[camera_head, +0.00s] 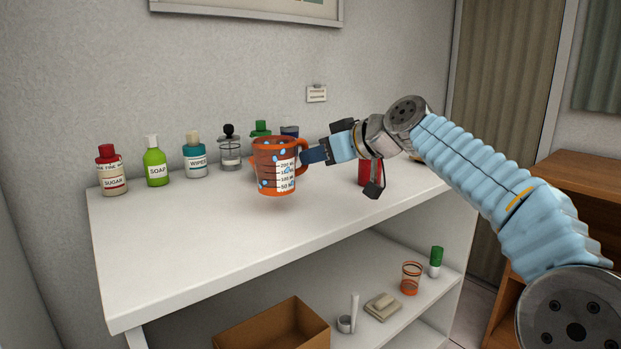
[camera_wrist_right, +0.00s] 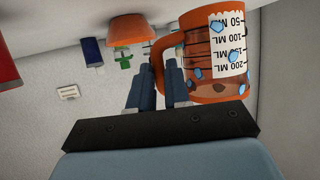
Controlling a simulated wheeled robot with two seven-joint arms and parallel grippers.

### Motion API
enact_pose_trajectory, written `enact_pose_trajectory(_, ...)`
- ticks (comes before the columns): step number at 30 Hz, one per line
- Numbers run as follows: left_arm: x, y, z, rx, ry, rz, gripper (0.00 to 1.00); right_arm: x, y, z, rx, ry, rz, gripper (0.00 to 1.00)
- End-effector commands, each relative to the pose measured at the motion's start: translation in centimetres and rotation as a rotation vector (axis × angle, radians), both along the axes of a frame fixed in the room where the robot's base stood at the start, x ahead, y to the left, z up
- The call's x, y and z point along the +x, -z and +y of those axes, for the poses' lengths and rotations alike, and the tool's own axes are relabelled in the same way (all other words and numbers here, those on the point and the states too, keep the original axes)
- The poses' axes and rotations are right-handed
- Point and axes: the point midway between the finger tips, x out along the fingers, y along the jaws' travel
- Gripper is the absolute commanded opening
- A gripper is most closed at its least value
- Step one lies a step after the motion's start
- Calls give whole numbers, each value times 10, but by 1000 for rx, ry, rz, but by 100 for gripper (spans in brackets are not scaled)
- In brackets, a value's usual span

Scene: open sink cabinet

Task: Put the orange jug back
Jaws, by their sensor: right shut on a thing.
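The orange jug (camera_head: 268,177) has a white measuring scale and blue drops on it. It is upright, at the back middle of the white counter, and looks raised a little above it. My right gripper (camera_head: 306,156) comes from the right and is shut on the jug's handle. In the right wrist view, which is upside down, the jug (camera_wrist_right: 198,50) is at the right and my gripper's fingers (camera_wrist_right: 158,82) are at its handle. An orange bowl-like thing (camera_wrist_right: 130,28) stands on the counter behind; the jug mostly hides it in the head view. My left gripper is not seen.
A sugar bottle (camera_head: 111,172), soap bottle (camera_head: 155,165), wipes bottle (camera_head: 195,158) and glass dispenser (camera_head: 230,150) line the back wall. A red item (camera_head: 369,172) stands right, partly hidden by my arm. The front of the counter (camera_head: 190,250) is clear. A cardboard box (camera_head: 275,330) is below.

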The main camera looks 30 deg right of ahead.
Motion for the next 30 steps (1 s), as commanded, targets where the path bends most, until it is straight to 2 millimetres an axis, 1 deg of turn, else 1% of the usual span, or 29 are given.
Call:
enact_pose_trajectory(4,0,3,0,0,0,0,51,16,23,4,1,0,5,0)
enact_pose_trajectory(6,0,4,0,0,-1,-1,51,14,35,3,2,-1,5,0)
enact_pose_trajectory(9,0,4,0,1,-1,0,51,14,46,3,2,-1,3,0)
enact_pose_trajectory(11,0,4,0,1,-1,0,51,14,49,3,1,-1,2,0)
enact_pose_trajectory(17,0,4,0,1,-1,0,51,14,48,3,0,-1,1,0)
enact_pose_trajectory(20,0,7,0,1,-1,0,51,14,51,3,0,-1,1,0)
enact_pose_trajectory(21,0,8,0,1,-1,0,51,14,51,3,0,-1,2,18)
enact_pose_trajectory(25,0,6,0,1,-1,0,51,14,50,3,0,-1,2,38)
enact_pose_trajectory(26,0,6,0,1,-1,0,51,14,50,3,0,-1,2,42)
enact_pose_trajectory(30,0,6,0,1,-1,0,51,14,50,3,0,-1,2,42)
